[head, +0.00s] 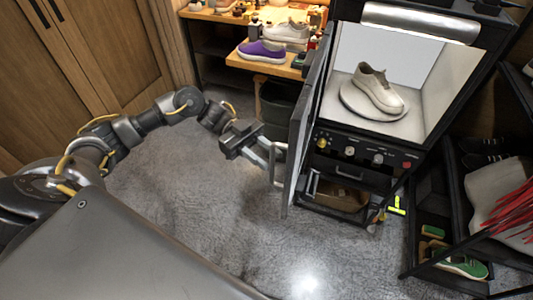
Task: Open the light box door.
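The light box (385,165) stands at the right, with a lit white chamber and a knob panel below it. Its dark door (309,115) stands open, swung out to the left and seen nearly edge-on. The pale door handle (279,165) is on the door's left face. My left gripper (267,152) reaches in from the left, with its fingers at the handle. I cannot tell whether they are closed on it. A beige sneaker (378,90) rests on a round white turntable (350,103) inside the chamber. My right gripper is out of view.
A wooden workbench (220,16) behind holds a purple sneaker (262,51) and a whitish sneaker (287,33). A dark bin (283,103) stands behind the door. A shoe rack (425,215) is at the right. The grey floor (190,215) left of the door is clear.

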